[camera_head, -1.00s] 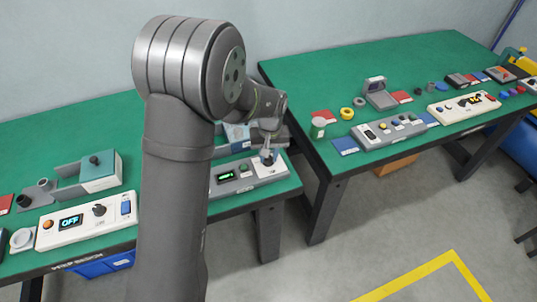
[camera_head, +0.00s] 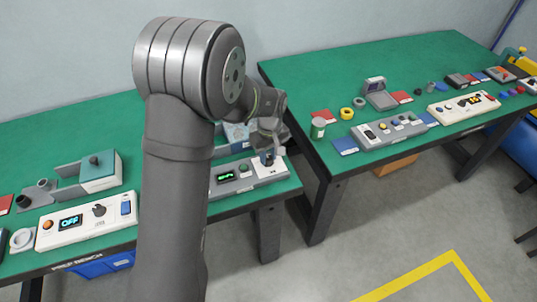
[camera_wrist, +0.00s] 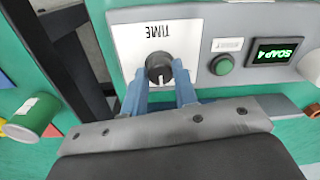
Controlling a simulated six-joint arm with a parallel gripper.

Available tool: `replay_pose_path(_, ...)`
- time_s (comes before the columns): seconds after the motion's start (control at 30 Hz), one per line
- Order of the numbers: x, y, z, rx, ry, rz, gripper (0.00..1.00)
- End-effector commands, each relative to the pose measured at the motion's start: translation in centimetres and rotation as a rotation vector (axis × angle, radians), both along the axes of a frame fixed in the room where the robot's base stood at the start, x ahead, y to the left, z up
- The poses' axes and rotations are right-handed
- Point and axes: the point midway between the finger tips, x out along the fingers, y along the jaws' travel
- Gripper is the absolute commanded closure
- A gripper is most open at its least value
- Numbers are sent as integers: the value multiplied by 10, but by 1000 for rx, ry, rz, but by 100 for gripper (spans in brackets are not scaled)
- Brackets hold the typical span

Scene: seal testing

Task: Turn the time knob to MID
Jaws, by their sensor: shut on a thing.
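The time knob (camera_wrist: 158,66) is a round dark knob on a white plate (camera_wrist: 190,35) lettered TIME, upside down in the wrist view. Its pale pointer line points toward the bottom of that view, slightly right. My gripper (camera_wrist: 161,76) has its two blue fingers on either side of the knob and is shut on it. In the head view my gripper (camera_head: 269,154) is over the right end of the grey control panel (camera_head: 226,190), largely hiding the knob. No MID mark is legible.
Beside the knob are a green button (camera_wrist: 222,65) and a display (camera_wrist: 275,51) with green characters. A green-sided can (camera_wrist: 35,117) shows at left in the wrist view.

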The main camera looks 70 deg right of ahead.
Motion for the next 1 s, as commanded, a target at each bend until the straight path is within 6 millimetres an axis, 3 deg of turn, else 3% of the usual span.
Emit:
replay_pose_path(0.23, 0, -1, 1, -3, -1, -1, 96)
replay_pose_path(0.27, 0, -1, 1, -3, -1, -1, 68)
replay_pose_path(0.33, 0, -1, 1, -3, -1, -1, 54)
replay_pose_path(0.37, 0, -1, 1, -3, -1, -1, 52)
replay_pose_path(0.73, 0, -1, 7, -3, -1, -1, 52)
replay_pose_path(0.87, 0, -2, 27, -6, -1, -2, 52)
replay_pose_path(1.0, -1, -3, 60, -7, -1, -2, 52)
